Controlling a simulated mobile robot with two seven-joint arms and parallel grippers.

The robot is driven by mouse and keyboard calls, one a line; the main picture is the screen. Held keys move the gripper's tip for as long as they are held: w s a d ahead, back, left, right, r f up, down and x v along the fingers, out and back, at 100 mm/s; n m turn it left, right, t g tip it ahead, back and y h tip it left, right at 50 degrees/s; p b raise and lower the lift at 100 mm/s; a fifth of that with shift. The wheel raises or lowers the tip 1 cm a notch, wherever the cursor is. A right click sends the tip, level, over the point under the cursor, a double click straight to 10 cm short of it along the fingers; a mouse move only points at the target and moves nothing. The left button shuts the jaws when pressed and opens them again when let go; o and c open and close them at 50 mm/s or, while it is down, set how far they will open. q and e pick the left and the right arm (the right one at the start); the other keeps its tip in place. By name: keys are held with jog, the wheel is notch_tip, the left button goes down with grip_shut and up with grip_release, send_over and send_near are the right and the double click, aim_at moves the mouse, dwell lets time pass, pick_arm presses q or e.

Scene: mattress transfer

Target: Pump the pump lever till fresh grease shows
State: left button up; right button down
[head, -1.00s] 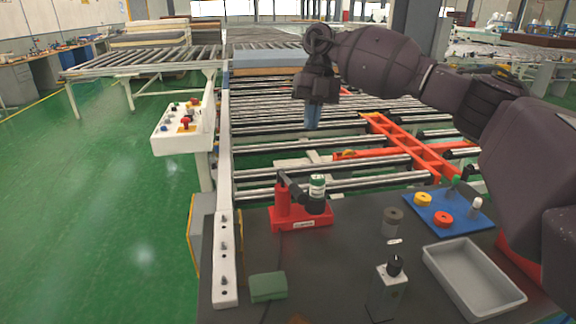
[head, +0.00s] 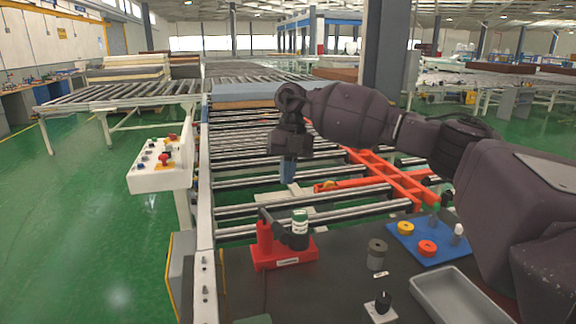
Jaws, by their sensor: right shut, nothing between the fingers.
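The red pump (head: 285,255) stands on the dark table top near its back left corner. A dark lever (head: 274,222) slants across its top, and a white and green cylinder (head: 300,224) stands upright at its right side. My right gripper (head: 288,172) points down above and behind the pump, in front of the rollers in the picture. Its blue fingers are shut and empty, apart from the lever. Whether any fresh grease shows cannot be told at this size. My left gripper is out of view.
A white control box (head: 160,165) stands left.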

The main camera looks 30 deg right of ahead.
aim_at(282, 227)
jog(key=x, duration=0.9)
jog(key=shift+a+f+p, duration=0.1)
jog(key=shift+p, duration=0.2)
jog(key=shift+s+f, duration=0.1)
